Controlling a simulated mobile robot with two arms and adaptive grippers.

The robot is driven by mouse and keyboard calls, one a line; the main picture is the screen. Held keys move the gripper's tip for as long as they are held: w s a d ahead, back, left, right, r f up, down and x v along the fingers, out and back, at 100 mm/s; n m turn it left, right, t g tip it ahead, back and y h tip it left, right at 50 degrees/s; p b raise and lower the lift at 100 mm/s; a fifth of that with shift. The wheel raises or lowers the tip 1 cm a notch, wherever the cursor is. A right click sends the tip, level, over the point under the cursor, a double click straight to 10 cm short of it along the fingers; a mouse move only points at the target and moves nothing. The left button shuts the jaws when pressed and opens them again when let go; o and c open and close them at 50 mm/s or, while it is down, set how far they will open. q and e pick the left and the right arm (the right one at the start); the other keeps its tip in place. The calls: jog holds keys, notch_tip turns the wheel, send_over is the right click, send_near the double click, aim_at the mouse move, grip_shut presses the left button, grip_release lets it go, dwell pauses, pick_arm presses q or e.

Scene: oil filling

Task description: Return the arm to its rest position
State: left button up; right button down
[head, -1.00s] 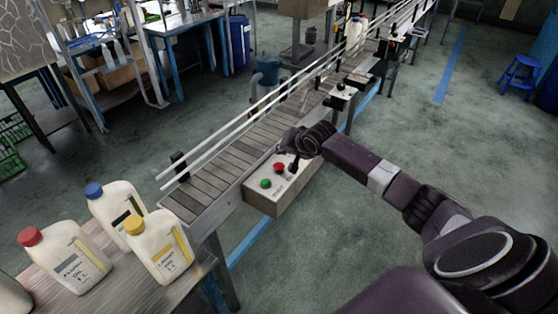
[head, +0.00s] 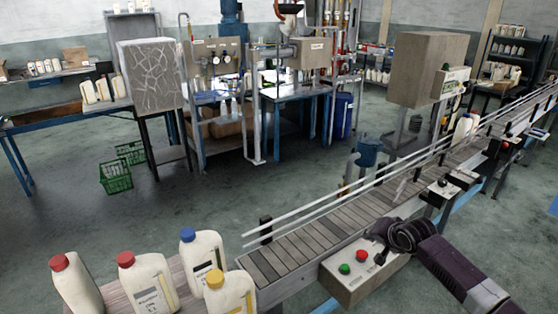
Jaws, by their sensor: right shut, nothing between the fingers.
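My right arm comes in from the lower right. Its dark gripper (head: 381,255) is shut and empty, pointing down over the right part of the control box (head: 350,287). It is just right of the red button (head: 361,255), and the green button (head: 344,268) is further left. I cannot tell whether the fingertips touch the box. My left gripper is not in view.
The conveyor (head: 320,232) with white rails runs from lower middle to upper right beside the gripper. Several capped oil jugs (head: 147,286) stand on a table at lower left. Green crates (head: 115,178) sit on the floor, which is open at left.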

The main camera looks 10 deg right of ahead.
jog(key=s+a+f+n+g+y, duration=0.15)
jog(key=s+a+f+n, duration=0.3)
jog(key=s+a, duration=0.5)
jog(key=s+a+f+n+g+y, duration=0.1)
jog(key=s+a+f+n+g, duration=0.15)
jog(key=s+a+f, duration=0.55)
jog(key=s+a+r+n+g+h, duration=0.1)
jog(key=s+a+r, duration=0.1)
jog(key=s, duration=0.6)
jog(key=s+a+r+n, duration=0.1)
jog(key=s+r+n, duration=0.1)
jog(key=s, duration=0.6)
jog(key=s+a+r+n+g+h, duration=0.1)
jog(key=s+a+r, duration=0.15)
jog(key=s, duration=0.55)
notch_tip(320, 180, down, 32)
jog(key=s+g+b, duration=0.1)
jog(key=b, duration=0.5)
jog(key=s+d+f+b, duration=0.1)
jog(key=s+f+b, duration=0.1)
jog(key=s+f, duration=0.6)
jog(key=s+d+f+g+b, duration=0.1)
jog(key=s+d+f+b, duration=0.1)
jog(key=s+f, duration=0.7)
notch_tip(320, 180, down, 4)
jog(key=shift+d+n+b, duration=0.2)
jog(key=shift+n+b, duration=0.15)
jog(key=shift+n, duration=0.05)
